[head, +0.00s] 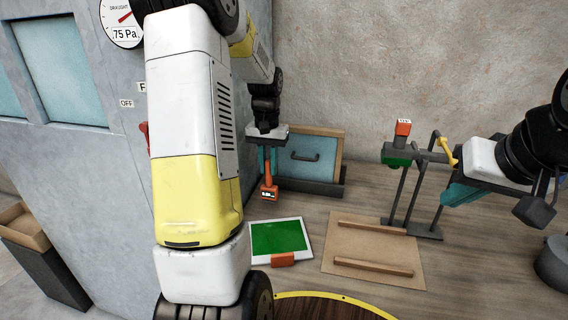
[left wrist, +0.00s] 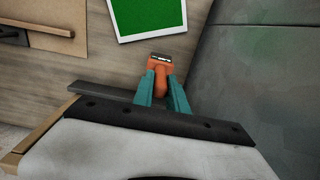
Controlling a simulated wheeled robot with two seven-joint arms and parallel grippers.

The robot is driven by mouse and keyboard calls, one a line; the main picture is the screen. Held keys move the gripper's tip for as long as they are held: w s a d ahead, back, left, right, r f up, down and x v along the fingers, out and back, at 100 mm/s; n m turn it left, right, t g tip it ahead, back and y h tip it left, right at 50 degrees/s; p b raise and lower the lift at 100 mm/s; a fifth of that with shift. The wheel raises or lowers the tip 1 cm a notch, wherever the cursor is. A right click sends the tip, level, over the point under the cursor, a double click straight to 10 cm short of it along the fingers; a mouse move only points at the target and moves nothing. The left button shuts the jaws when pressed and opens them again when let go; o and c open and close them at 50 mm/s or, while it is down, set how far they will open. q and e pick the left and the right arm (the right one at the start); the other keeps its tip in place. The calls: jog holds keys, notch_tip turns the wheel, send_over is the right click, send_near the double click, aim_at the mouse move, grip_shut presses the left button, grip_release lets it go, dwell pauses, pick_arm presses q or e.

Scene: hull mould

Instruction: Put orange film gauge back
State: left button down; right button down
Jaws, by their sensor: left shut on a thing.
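The orange film gauge (head: 268,178) hangs upright below my left gripper (head: 266,158), with its small display at the lower end. In the left wrist view the gauge (left wrist: 160,80) sits between the teal fingers of my left gripper (left wrist: 161,86), which are shut on it. It appears to be above the worktop, beyond the far edge of the green panel. My right gripper (head: 456,194), with teal fingers, is at the right beside a dark stand; whether its fingers are open or shut is unclear.
A white-framed green panel (head: 279,237) lies on the wooden worktop with an orange block (head: 283,260) at its front edge. A brown board with two strips (head: 373,250) and the dark stand (head: 404,200) are to the right.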

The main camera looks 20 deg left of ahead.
pick_arm(q)
jog(key=shift+w+a+f, duration=0.35)
jog(key=shift+w+f, duration=0.3)
jog(key=shift+w, duration=0.15)
jog(key=shift+w+a+f, duration=0.35)
jog(key=shift+w+f, duration=0.35)
jog(key=shift+w, duration=0.05)
jog(key=shift+w+a+f, duration=0.35)
jog(key=shift+w+f, duration=0.3)
jog(key=shift+w, duration=0.15)
jog(key=shift+f, duration=0.15)
jog(key=c, duration=1.3)
grip_release()
